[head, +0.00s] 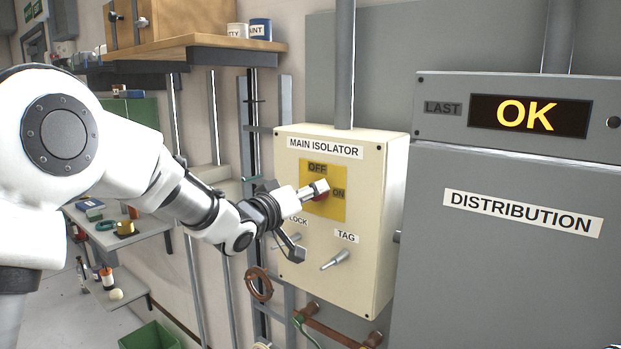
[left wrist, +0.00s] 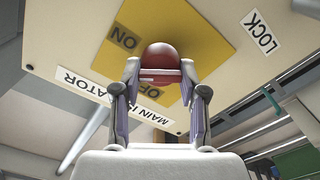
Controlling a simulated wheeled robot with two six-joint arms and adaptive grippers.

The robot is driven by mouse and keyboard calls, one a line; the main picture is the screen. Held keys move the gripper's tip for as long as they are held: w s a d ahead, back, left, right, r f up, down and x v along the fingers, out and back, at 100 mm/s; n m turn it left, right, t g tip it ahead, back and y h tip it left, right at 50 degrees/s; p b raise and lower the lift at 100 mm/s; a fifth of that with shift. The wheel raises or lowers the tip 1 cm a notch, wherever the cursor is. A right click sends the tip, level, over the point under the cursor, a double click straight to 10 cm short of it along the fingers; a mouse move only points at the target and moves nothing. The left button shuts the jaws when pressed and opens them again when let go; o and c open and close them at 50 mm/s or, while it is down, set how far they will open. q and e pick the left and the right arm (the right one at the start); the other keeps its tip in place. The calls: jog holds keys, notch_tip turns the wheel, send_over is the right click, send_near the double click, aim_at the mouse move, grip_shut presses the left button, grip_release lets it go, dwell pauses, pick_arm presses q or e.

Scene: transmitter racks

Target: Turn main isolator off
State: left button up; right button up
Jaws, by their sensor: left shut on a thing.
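The main isolator box (head: 370,190) is cream and hangs on the wall, with a yellow plate (head: 335,212) marked OFF at the top and ON at the right. Its red handle (head: 321,197) is mostly hidden by my gripper in the head view. My left gripper (head: 318,188) is at the plate, shut on the red handle. In the left wrist view the rounded red handle (left wrist: 160,57) sits between the two fingertips of the gripper (left wrist: 160,72). I cannot tell exactly which mark the handle points to.
Below the plate are the LOCK and TAG labels, with a grey metal peg (head: 336,260) under TAG. The grey distribution cabinet (head: 500,270) stands to the right, its display (head: 528,115) reading LAST OK. A wooden shelf (head: 190,45) hangs at upper left.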

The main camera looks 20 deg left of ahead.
pick_arm(q)
jog(key=n+p, duration=0.4)
jog(key=n, duration=0.1)
jog(key=shift+r+n, duration=0.2)
jog(key=shift+n, duration=0.1)
jog(key=n+p, duration=0.1)
jog(key=n, duration=0.1)
jog(key=shift+n+p, duration=0.3)
jog(key=shift+p, duration=0.1)
jog(key=shift+a+f+n+p, duration=0.1)
jog(key=shift+f+n+p, duration=0.15)
jog(key=shift+n+p, duration=0.8)
jog(key=shift+n+b, duration=0.4)
jog(key=shift+n, duration=0.05)
jog(key=o, duration=1.1)
jog(key=shift+f, duration=0.1)
jog(key=shift+o, duration=0.2)
jog(key=v, duration=1.2)
